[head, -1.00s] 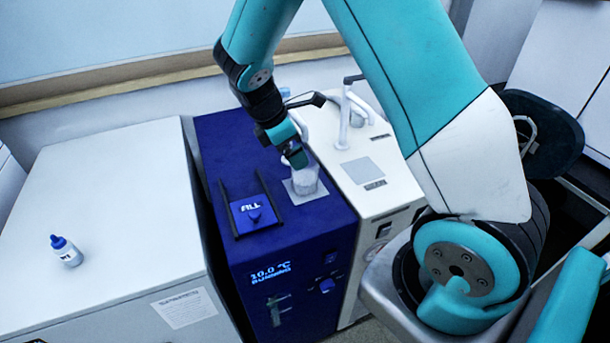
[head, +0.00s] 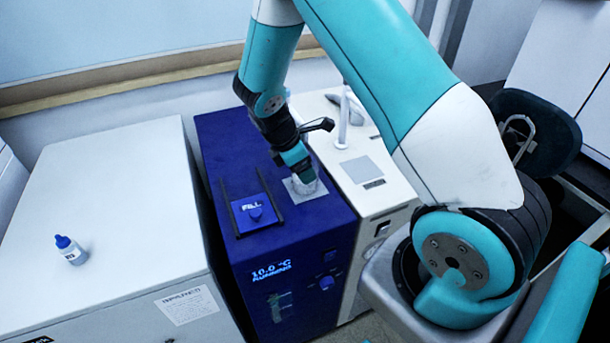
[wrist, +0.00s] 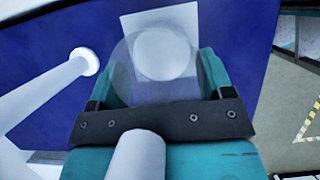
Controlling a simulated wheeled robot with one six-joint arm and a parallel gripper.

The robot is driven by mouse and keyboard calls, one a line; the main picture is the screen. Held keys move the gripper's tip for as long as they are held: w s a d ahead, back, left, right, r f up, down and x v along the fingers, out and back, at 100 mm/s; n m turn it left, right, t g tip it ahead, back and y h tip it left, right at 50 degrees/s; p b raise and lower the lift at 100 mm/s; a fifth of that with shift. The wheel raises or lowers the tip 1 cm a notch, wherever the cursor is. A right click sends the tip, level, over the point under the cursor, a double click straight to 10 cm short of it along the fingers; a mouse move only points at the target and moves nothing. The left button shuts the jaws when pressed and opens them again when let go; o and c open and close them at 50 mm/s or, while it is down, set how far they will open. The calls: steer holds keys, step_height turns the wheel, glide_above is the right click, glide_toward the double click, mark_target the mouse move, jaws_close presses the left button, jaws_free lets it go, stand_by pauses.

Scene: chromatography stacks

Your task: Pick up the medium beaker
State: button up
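The clear beaker (head: 307,188) stands on a pale square pad on top of the blue unit. In the head view my gripper (head: 303,176) reaches down over it and hides much of it. In the wrist view the round, see-through beaker (wrist: 160,58) sits between the two teal fingers of my gripper (wrist: 162,78), which are spread wide on either side. I see no clear sign that the fingers press on its wall. The beaker looks upright.
The blue unit (head: 295,237) carries a dark-railed panel (head: 252,214) left of the beaker. A white unit with a pale spout (head: 343,120) stands close on the right. A small blue-capped bottle (head: 72,252) stands on the white cabinet (head: 125,215) at left.

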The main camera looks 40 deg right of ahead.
steer(key=c, duration=0.4)
steer(key=shift+w+a+r, duration=0.1)
